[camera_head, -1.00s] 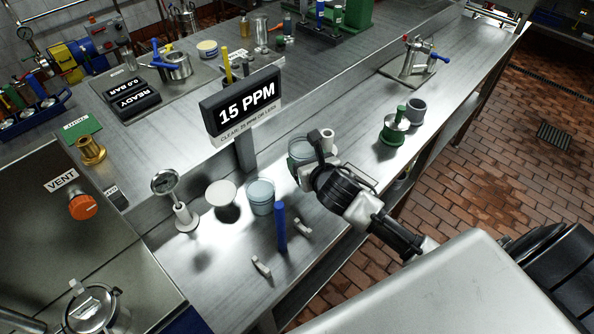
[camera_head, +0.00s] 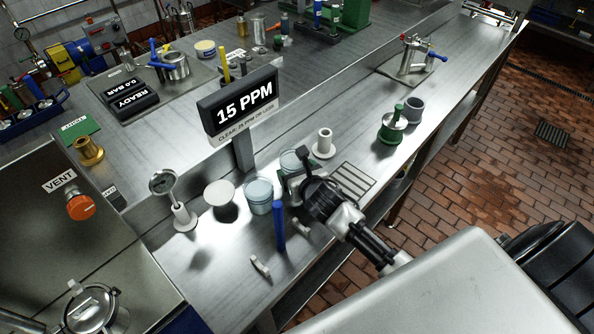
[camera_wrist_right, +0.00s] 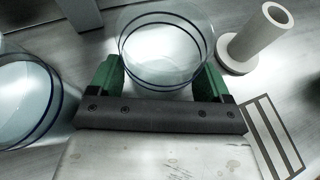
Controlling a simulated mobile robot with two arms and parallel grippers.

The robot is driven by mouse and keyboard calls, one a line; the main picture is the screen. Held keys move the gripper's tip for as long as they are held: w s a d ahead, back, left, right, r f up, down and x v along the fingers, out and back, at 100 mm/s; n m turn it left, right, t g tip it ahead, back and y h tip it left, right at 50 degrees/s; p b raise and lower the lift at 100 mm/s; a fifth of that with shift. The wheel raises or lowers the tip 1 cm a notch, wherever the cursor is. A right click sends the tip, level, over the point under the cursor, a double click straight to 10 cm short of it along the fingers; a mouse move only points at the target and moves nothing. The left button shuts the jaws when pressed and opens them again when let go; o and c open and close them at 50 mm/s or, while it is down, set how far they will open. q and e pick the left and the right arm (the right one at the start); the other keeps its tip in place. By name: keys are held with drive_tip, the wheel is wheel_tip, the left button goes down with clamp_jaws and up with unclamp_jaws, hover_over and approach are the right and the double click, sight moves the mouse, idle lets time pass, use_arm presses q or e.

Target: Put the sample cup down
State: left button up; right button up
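The sample cup (camera_head: 290,160), clear with dark blue rim lines, is low over or on the steel bench, just right of a second clear cup (camera_head: 258,195). My right gripper (camera_head: 292,178) is around it; in the right wrist view its green fingers (camera_wrist_right: 160,82) press against both sides of the cup (camera_wrist_right: 165,45). I cannot tell whether the cup's base touches the bench. The second cup also shows at the left of the wrist view (camera_wrist_right: 25,95). My left gripper is not in view.
A white flanged tube (camera_head: 324,145) stands right of the cup, with a striped plate (camera_head: 352,183) nearby. The 15 PPM display (camera_head: 240,105) stands behind.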

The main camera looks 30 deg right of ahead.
drive_tip(key=shift+o, duration=1.2)
drive_tip(key=shift+r, duration=0.15)
drive_tip(key=v, duration=1.2)
